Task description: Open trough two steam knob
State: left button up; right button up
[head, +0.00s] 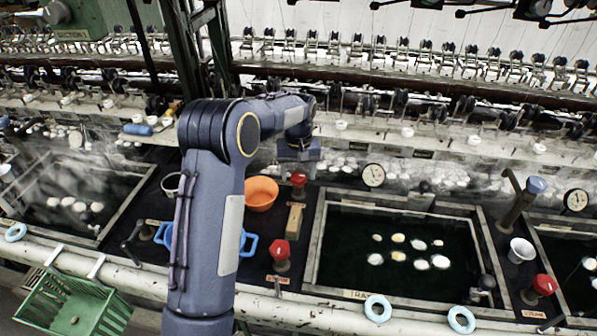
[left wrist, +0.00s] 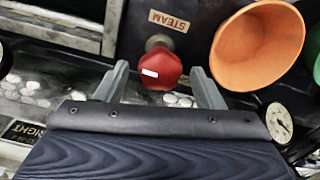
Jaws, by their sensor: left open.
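A red steam knob (head: 299,178) stands on the dark panel beside the orange bowl, at the left back corner of the middle trough (head: 316,240). It also shows in the left wrist view as a red knob (left wrist: 161,72) with a white mark, near an upside-down STEAM label (left wrist: 169,20). My left gripper (head: 299,162) is just behind and above this knob in the head view. In the left wrist view its open fingers (left wrist: 160,80) lie on either side of the knob, with gaps; contact is not visible. My right gripper is not in view.
Another red knob (head: 280,250) stands nearer the front, and one (head: 541,286) at the right. The orange bowl (head: 261,194) and a gauge (head: 373,175) are close to my gripper. A green basket (head: 110,313) hangs at front left. Reeling machinery lines the back.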

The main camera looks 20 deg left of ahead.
aim_at(299, 175)
pick_arm(q)
jog(key=shift+r, duration=3.9)
